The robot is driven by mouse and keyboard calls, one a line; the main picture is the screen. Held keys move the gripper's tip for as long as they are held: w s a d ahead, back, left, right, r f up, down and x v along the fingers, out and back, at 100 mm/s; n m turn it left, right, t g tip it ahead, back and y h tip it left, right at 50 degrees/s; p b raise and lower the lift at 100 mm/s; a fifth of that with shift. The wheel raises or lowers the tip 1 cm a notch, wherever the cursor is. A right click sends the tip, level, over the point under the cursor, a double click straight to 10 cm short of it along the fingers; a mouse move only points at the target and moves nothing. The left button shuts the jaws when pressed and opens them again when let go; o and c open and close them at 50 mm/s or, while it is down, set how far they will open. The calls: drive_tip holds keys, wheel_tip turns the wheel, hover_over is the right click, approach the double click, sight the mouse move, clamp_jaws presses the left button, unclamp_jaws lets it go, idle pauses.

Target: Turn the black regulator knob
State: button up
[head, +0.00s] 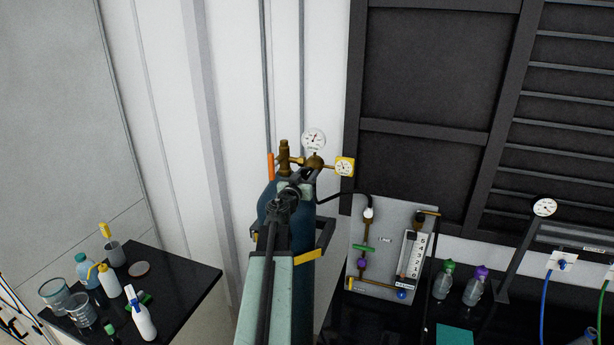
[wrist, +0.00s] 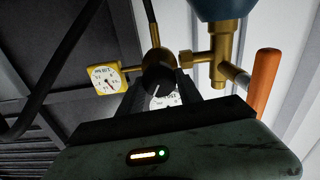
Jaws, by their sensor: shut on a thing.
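In the head view my gripper (head: 296,183) reaches the regulator from the front and hides the knob. A yellow square gauge (wrist: 106,79) and a white round gauge (head: 313,139) are fixed to the regulator.
An orange handle (wrist: 265,80) stands beside the brass valve. A black hose (head: 345,195) runs right to a flow panel (head: 384,235). A dark bench (head: 185,285) with bottles and beakers is at the lower left. A yellow-marked bracket (head: 307,257) surrounds the cylinder.

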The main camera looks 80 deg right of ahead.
drive_tip(key=shift+a+f+n, duration=0.1)
drive_tip(key=shift+n, duration=3)
drive_tip(key=o, duration=1.4)
drive_tip(key=shift+c, duration=0.2)
drive_tip(key=shift+w, duration=0.1)
drive_tip(key=w+a, duration=0.1)
drive_tip(key=a, duration=0.6)
drive_tip(key=shift+w+a, duration=0.25)
drive_tip(key=shift+a, duration=0.1)
